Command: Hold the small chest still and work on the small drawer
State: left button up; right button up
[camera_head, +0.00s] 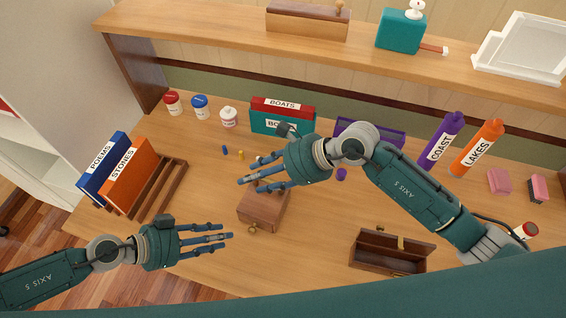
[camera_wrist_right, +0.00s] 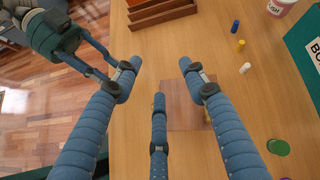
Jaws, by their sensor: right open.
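The small chest (camera_head: 260,212) is a brown wooden box on the desk, with a round brass knob (camera_head: 253,230) on its near side, where the small drawer's front seems to be. I cannot make out the drawer's edges. My right gripper (camera_head: 246,183) is open, above and just behind the chest, and hides part of its top. In the right wrist view the chest (camera_wrist_right: 188,118) lies beyond the spread fingers, with nothing between them. My left gripper (camera_head: 229,233) is to the left of the chest, apart from it, its fingers spread and empty.
A dark brown box (camera_head: 385,262) stands at the desk's front right. A wooden rack (camera_head: 170,185) with books stands left. Small coloured pegs (camera_head: 240,154), jars (camera_head: 200,107), red and teal books (camera_head: 283,117) and bottles (camera_head: 478,148) stand behind. The desk in front of the chest is clear.

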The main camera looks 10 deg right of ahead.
aim_at(268, 181)
jog(key=w+d+m+h, duration=0.3)
jog(key=d+m+h, duration=0.1)
jog(key=d+h, duration=0.2)
jog(key=shift+g, duration=0.3)
jog(key=x, duration=1)
jog(key=shift+a+f, duration=0.1)
jog(key=shift+f, duration=0.05)
